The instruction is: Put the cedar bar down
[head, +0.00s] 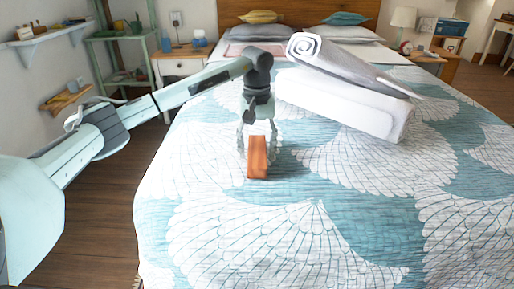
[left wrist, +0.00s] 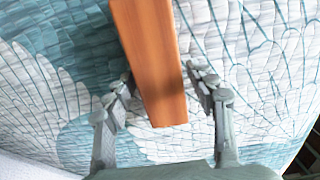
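The cedar bar (head: 257,158) is an orange-brown block at the near side of the folded bedding, on the patterned bedspread as far as I can tell. My left gripper (head: 257,148) points down over it, with one finger on each side. In the left wrist view the cedar bar (left wrist: 155,60) runs from the top edge down between the fingers of the left gripper (left wrist: 163,78). The fingers stand apart, with narrow gaps showing beside the bar, so the gripper looks open around it. My right gripper is not in view.
The bed's teal and white bedspread (head: 330,225) is clear in front and to the right. A white folded duvet (head: 340,105) with a grey roll (head: 345,65) on top lies close behind and right of the gripper. A nightstand (head: 180,66) stands at the back left.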

